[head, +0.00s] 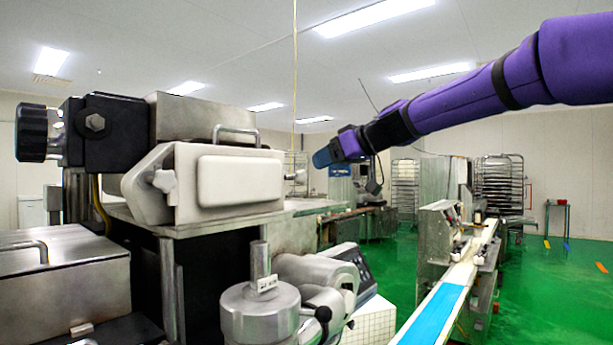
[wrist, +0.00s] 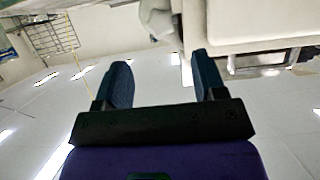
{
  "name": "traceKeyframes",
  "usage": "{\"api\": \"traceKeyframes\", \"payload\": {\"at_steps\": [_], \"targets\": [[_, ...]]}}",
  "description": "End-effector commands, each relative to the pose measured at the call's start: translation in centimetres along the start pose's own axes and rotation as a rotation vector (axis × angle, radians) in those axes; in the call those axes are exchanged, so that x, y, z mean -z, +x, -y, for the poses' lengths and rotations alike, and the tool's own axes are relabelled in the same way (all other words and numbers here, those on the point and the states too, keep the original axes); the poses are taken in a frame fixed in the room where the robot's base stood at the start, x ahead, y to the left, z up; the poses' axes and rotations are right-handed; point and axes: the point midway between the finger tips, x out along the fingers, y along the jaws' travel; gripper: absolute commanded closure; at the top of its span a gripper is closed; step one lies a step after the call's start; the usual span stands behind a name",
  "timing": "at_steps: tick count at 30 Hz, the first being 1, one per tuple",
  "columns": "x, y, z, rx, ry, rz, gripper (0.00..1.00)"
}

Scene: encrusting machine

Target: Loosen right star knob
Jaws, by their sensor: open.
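A white machine cover (head: 240,180) stands in the middle of the head view. A pale lobed knob (head: 163,181) shows on its left end. A small pale knob-like part (head: 297,176) sticks out at its right end, seen edge-on; its star shape cannot be made out. My gripper (head: 326,157) is just right of and slightly above that part, apart from it, and its jaws are blurred there. In the wrist view my gripper (wrist: 162,78) has two dark blue fingers spread apart with nothing between them. A pale rounded part (wrist: 158,18) shows beyond the fingers; I cannot tell whether it is the knob.
A black hand knob (head: 31,132) and black housing (head: 110,133) are on the machine's left. A metal cylinder fitting (head: 260,313) stands in front. A conveyor with a blue belt (head: 433,314) runs at right. Green floor (head: 545,290) is free further right.

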Motion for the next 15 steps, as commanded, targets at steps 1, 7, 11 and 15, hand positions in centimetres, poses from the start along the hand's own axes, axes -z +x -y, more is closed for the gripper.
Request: {"api": "traceKeyframes", "payload": {"at_steps": [1, 7, 11, 15], "targets": [[-0.1, 0.9, 0.0, 0.003, 0.0, 0.0, 0.36], [-0.1, 4.6, 0.1, 0.003, 0.0, 0.001, 0.36], [-0.1, 6.6, 0.1, 0.002, 0.0, 0.001, 0.36], [0.0, 8.0, 0.0, 0.002, 0.001, 0.0, 0.36]]}}
